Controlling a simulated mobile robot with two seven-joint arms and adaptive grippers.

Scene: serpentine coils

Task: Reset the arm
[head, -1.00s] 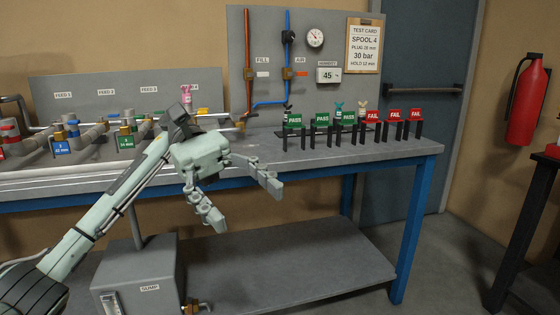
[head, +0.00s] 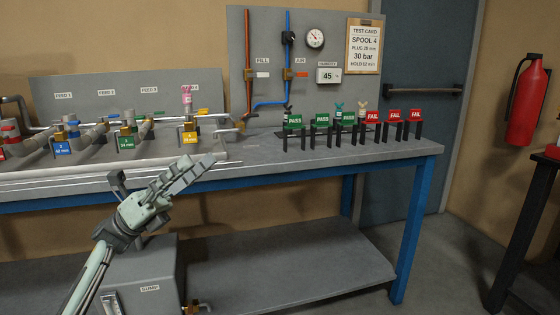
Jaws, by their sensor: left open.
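My left gripper (head: 184,172) is pale green and comes in from the lower left. It is in front of the workbench (head: 290,154), near its front edge, with its fingers pointing up and to the right. It is open, and no object shows between its fingers. My right gripper is not in the head view.
Pipes and valves with coloured tags, one a yellow tag (head: 190,138), stand at the bench's left. Green PASS tags (head: 321,119) and red FAIL tags (head: 395,115) stand at the right. A sump box (head: 150,270) is below. The bench top's middle is clear.

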